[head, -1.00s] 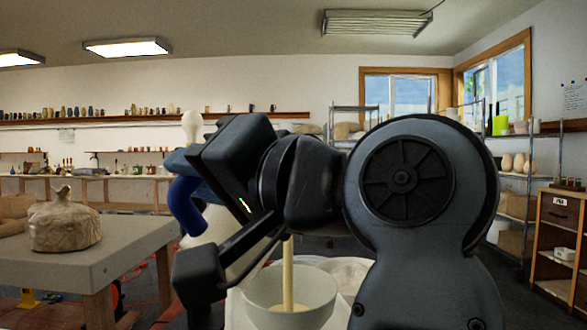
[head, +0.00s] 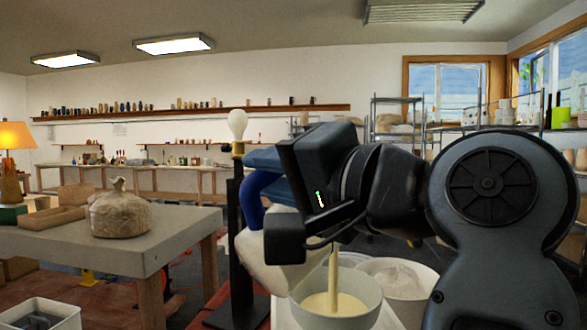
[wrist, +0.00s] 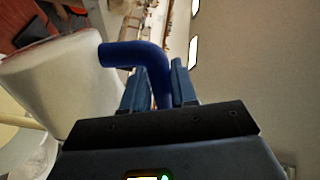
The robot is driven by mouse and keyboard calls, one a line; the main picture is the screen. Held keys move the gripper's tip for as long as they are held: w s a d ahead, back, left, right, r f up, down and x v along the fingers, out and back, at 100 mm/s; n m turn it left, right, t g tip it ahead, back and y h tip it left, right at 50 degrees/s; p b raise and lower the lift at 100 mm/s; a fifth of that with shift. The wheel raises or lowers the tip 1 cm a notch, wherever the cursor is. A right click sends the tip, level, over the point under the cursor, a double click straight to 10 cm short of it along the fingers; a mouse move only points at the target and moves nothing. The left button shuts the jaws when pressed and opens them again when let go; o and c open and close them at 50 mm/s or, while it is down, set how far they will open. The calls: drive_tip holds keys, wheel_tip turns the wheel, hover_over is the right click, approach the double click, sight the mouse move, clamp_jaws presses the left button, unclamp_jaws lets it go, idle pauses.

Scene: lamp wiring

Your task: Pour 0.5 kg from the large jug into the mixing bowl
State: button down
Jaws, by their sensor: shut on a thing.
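The large jug (head: 278,258) is white with a blue handle (head: 258,195) and is tilted above the mixing bowl. My gripper (wrist: 160,85) is shut on the blue handle, which bends between its fingers in the wrist view. The jug (wrist: 55,75) fills the left of that view. A cream stream (head: 334,272) falls into the pale mixing bowl (head: 372,300), where cream liquid covers the bottom. My wrist hides part of the jug and its lip in the head view.
A bowl of white powder (head: 400,275) stands right beside the mixing bowl. A grey table (head: 160,248) with a tied bag (head: 120,212) and a lit lamp (head: 14,136) are to the left.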

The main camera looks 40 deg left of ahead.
sight(253, 229)
drive_tip(key=shift+w+d+m+p, duration=0.1)
drive_tip(key=shift+w+m+p, duration=0.85)
drive_tip(key=shift+p, duration=0.2)
drive_tip(key=s+n+b, duration=0.1)
drive_tip(key=n, duration=0.1)
drive_tip(key=s+f+n+b, duration=0.1)
drive_tip(key=s+n+b, duration=0.1)
drive_tip(key=s+f+n+b, duration=0.1)
drive_tip(key=s+n+b, duration=0.1)
drive_tip(key=n, duration=0.1)
drive_tip(key=shift+s+f, duration=0.2)
drive_tip(key=shift+s, duration=0.05)
drive_tip(key=f+n+b, duration=0.2)
drive_tip(key=b, duration=0.1)
drive_tip(key=f+n+b, duration=0.2)
drive_tip(key=n+b, duration=0.1)
drive_tip(key=b, duration=0.1)
drive_tip(key=f+n+b, duration=0.3)
drive_tip(key=shift+w+b, duration=0.3)
drive_tip(key=shift+w, duration=0.2)
drive_tip(key=shift+r+p, duration=1.7)
drive_tip(key=shift+r, duration=0.15)
drive_tip(key=shift+f, duration=0.1)
